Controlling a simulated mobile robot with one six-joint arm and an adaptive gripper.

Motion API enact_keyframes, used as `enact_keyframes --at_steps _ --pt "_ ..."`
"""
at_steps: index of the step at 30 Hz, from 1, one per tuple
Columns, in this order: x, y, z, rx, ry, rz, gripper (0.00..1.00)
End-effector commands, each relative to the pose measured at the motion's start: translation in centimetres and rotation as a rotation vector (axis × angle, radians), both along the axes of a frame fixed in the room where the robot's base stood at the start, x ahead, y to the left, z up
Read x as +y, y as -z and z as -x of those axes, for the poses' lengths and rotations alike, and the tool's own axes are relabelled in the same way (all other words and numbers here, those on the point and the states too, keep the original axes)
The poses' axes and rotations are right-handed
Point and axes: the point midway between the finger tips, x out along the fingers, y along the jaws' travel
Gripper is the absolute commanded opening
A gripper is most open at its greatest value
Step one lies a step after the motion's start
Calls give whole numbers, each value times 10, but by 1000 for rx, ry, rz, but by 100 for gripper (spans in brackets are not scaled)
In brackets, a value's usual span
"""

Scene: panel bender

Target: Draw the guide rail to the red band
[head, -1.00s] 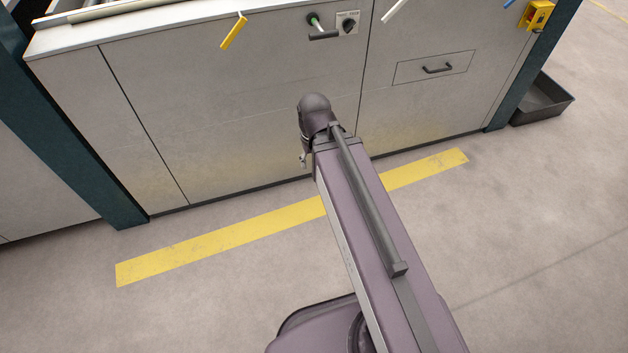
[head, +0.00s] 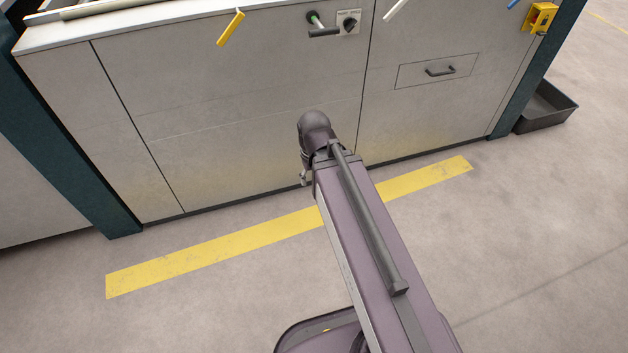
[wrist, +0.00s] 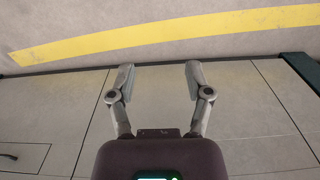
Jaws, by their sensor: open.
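My gripper (wrist: 159,78) is open and empty in the wrist view, its two fingers spread apart in front of the grey machine front (wrist: 235,100). In the head view my own arm largely hides it. A long pale bar (head: 95,9) lies along the worktop at the top left, cut by the picture edge; I cannot tell whether it is the guide rail. No red band shows in either view.
The panel front (head: 230,110) carries a yellow lever (head: 231,28), a black T-handle (head: 323,32), a rotary switch (head: 348,23) and a drawer handle (head: 440,71). A dark bin (head: 546,106) stands at the right. The floor around the yellow strip (head: 215,242) is clear.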

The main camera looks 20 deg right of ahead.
Motion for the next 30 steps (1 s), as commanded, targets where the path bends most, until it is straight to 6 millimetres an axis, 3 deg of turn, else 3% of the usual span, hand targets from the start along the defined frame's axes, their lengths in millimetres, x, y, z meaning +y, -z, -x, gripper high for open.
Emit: enact_keyframes --at_steps 20,26,30 --pt "-1 0 -4 2 9 12 65" --pt "-10 -6 -26 9 74 109 65" --pt "-22 -17 -54 4 171 245 65"
